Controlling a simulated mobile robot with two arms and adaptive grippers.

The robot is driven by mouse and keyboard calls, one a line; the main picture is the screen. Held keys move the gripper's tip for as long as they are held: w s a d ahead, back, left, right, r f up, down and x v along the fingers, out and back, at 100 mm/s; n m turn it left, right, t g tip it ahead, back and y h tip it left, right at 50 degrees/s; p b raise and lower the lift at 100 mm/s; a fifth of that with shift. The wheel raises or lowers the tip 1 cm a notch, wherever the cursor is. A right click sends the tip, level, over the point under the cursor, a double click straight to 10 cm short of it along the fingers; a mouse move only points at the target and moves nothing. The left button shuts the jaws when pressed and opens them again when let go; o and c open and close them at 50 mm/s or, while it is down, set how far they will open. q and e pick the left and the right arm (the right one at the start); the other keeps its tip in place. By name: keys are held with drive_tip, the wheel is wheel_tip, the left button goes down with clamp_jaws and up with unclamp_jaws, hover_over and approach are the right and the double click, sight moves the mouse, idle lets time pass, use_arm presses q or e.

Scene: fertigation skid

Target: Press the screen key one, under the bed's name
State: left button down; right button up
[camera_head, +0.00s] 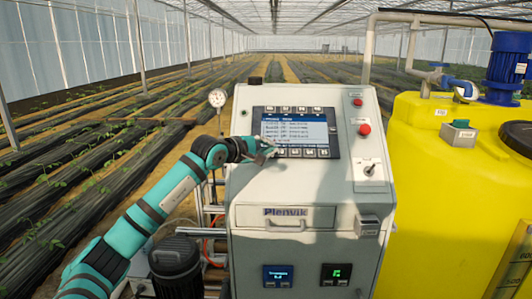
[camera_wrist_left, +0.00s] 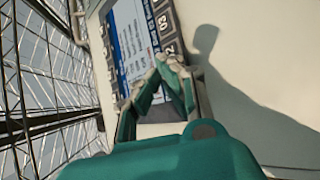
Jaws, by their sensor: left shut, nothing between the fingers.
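The control screen (camera_head: 294,131) is set in the sloped face of a pale cabinet, with a dark bezel, a row of keys above and a row of keys below (camera_head: 300,153). Its display shows a list whose text is too small to read. My left gripper (camera_head: 268,152) is shut and empty at the lower left of the screen and hides part of the lower key row. In the left wrist view the shut fingertips (camera_wrist_left: 162,62) are in front of the screen (camera_wrist_left: 130,40), beside its row of keys (camera_wrist_left: 160,30). Whether they touch a key cannot be told. My right gripper is not seen.
The cabinet (camera_head: 293,187) also carries red buttons (camera_head: 364,129), a switch (camera_head: 370,169) and a drawer handle (camera_head: 285,226). A pressure gauge (camera_head: 217,98) stands left of it, close to my left arm. A yellow tank (camera_head: 450,190) stands at the right.

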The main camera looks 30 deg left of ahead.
use_arm(q)
drive_tip(key=shift+s+d+r, duration=0.3)
drive_tip(key=shift+s+r, duration=0.2)
drive_tip(key=shift+r, duration=0.15)
drive_tip(key=shift+s+d+r, duration=0.3)
drive_tip(key=shift+s+r, duration=0.15)
drive_tip(key=shift+r, duration=0.15)
drive_tip(key=shift+s+d+r, duration=0.3)
drive_tip(key=shift+s+r, duration=0.2)
drive_tip(key=shift+r, duration=0.15)
drive_tip(key=shift+f, duration=0.1)
